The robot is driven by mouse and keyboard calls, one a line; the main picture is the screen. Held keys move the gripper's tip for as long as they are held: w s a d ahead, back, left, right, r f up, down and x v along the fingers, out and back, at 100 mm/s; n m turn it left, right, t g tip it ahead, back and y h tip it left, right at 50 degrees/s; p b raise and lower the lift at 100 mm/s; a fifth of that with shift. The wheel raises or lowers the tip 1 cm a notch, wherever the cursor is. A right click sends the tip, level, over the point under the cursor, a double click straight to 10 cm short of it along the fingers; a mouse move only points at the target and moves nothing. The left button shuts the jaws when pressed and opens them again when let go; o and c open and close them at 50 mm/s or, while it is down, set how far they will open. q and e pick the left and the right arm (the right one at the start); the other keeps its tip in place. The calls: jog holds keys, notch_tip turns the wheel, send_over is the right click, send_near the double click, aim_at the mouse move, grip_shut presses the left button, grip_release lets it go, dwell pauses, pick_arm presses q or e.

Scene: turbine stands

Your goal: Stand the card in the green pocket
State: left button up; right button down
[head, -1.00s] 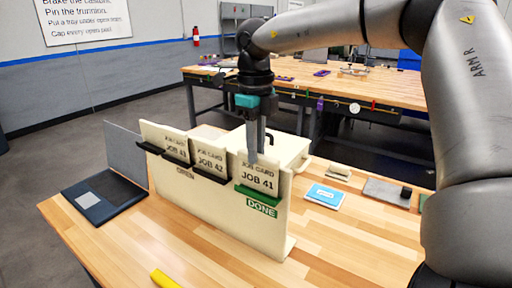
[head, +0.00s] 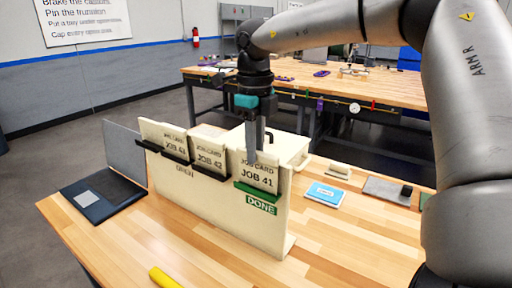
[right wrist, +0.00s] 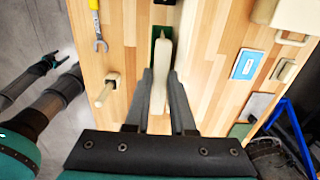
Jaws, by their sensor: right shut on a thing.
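The cream card marked JOB 41 (head: 257,177) stands upright in the green pocket (head: 257,193) above the DONE label, its lower part hidden by the pocket's front. My right gripper (head: 254,153) points down from above and is shut on the card's top edge. In the right wrist view the right gripper's fingers (right wrist: 161,78) close on the card (right wrist: 163,60), seen edge-on, with some green of the pocket (right wrist: 157,33) beyond.
Cards JOB 43 (head: 174,147) and JOB 42 (head: 209,154) stand in black pockets left on the cream rack (head: 222,207). A cream bin (head: 291,150) is behind. A blue booklet (head: 325,194) lies right. The front tabletop is mostly clear.

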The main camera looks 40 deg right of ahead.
jog(key=shift+s+f, duration=0.2)
jog(key=shift+f, duration=0.25)
jog(key=c, duration=0.7)
grip_release()
jog(key=shift+a+r, duration=0.1)
jog(key=shift+w, duration=0.1)
jog(key=shift+o, duration=0.8)
jog(key=shift+r, duration=0.1)
jog(key=shift+w+r, duration=0.1)
jog(key=shift+r+p, duration=2.75)
jog(key=shift+r, duration=0.7)
